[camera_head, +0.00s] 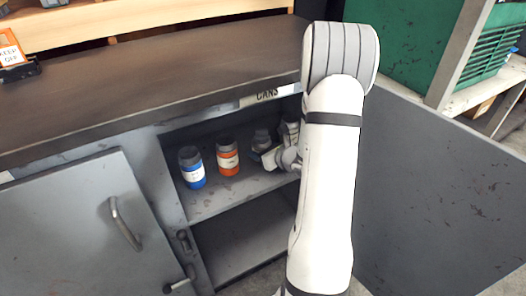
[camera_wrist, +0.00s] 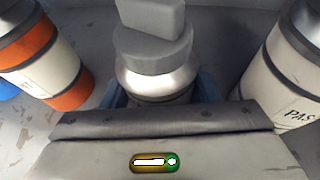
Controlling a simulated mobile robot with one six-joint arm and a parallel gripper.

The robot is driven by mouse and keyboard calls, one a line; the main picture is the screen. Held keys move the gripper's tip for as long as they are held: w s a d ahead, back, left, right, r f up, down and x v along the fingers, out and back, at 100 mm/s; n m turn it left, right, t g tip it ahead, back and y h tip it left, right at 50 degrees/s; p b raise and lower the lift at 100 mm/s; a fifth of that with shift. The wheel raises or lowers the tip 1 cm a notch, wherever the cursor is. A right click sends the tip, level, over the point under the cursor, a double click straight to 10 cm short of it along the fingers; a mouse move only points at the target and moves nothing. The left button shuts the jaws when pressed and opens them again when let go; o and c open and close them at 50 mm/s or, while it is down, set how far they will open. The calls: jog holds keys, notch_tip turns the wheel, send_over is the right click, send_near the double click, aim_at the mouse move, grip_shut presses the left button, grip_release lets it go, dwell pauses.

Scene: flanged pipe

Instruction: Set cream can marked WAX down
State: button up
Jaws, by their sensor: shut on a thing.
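The held can (camera_wrist: 160,82) has a grey cap and a metallic shoulder. It sits upright between the fingers of my gripper (camera_wrist: 160,98) in the wrist view. Its lower body and any WAX marking are hidden by my gripper. In the head view the can (camera_head: 262,138) shows only its grey top, inside the open cupboard, to the right of the orange-banded can. My gripper (camera_head: 271,157) is in front of it, shut on it. I cannot tell whether its base touches the shelf (camera_head: 222,196).
An orange-banded can (camera_head: 228,158) and a blue-banded can (camera_head: 192,168) stand to the left on the shelf. A cream can marked "PAS" (camera_wrist: 288,75) stands close on the right. The cupboard's label (camera_head: 266,95) reads CANS. An open door (camera_head: 440,200) stands at the right.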

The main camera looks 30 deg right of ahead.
jog(key=shift+f, duration=0.1)
jog(key=o, duration=0.8)
